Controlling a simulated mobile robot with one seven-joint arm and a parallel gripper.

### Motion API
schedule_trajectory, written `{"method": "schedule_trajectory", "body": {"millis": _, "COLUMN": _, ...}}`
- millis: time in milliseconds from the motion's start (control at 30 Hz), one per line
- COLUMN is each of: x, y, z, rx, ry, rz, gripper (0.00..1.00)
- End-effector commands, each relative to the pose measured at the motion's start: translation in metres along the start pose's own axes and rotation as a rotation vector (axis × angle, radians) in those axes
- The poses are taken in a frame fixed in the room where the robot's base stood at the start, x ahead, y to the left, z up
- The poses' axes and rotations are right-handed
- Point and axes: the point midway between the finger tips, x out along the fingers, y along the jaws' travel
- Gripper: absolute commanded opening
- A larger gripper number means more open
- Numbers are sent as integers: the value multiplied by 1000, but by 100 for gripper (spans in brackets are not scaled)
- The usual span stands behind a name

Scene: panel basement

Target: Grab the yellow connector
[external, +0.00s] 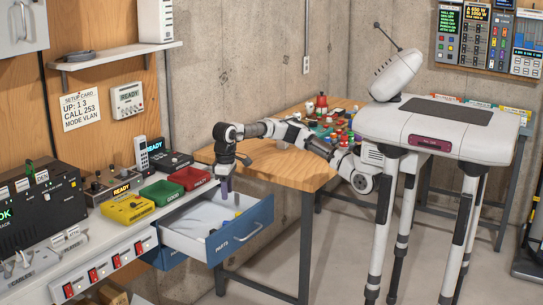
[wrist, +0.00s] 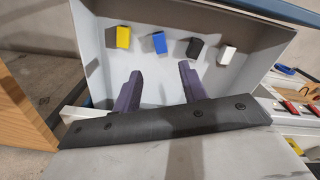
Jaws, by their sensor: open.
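The yellow connector (wrist: 123,37) is a small block lying on the floor of the open drawer (wrist: 88,60), leftmost in a row in the wrist view. A blue connector (wrist: 159,43), a black connector (wrist: 195,48) and a white connector (wrist: 227,54) lie to its right. My gripper (wrist: 160,84) is open with purple fingers and nothing between them. Its fingertips are apart from the row, and the yellow connector is up and left of them in the wrist view. In the external view my gripper (external: 226,184) points down over the drawer's back part.
The drawer's blue front (external: 240,232) sticks out from the bench. A wooden table (external: 275,172) with cluttered small objects is behind. The drawer floor around the connectors is clear.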

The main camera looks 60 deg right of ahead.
Motion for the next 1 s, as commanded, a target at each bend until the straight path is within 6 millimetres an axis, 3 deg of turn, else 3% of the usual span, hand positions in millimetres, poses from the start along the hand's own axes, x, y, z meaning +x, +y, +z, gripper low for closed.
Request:
{"method": "schedule_trajectory", "body": {"millis": 467, "x": -2, "y": 2, "z": 1, "rx": 10, "ry": -1, "rz": 0, "gripper": 47}}
{"method": "schedule_trajectory", "body": {"millis": 800, "x": -14, "y": 63, "z": 38, "rx": 379, "ry": -4, "rz": 2, "gripper": 47}}
{"method": "schedule_trajectory", "body": {"millis": 1000, "x": 4, "y": 71, "z": 46, "rx": 449, "ry": -3, "rz": 0, "gripper": 47}}
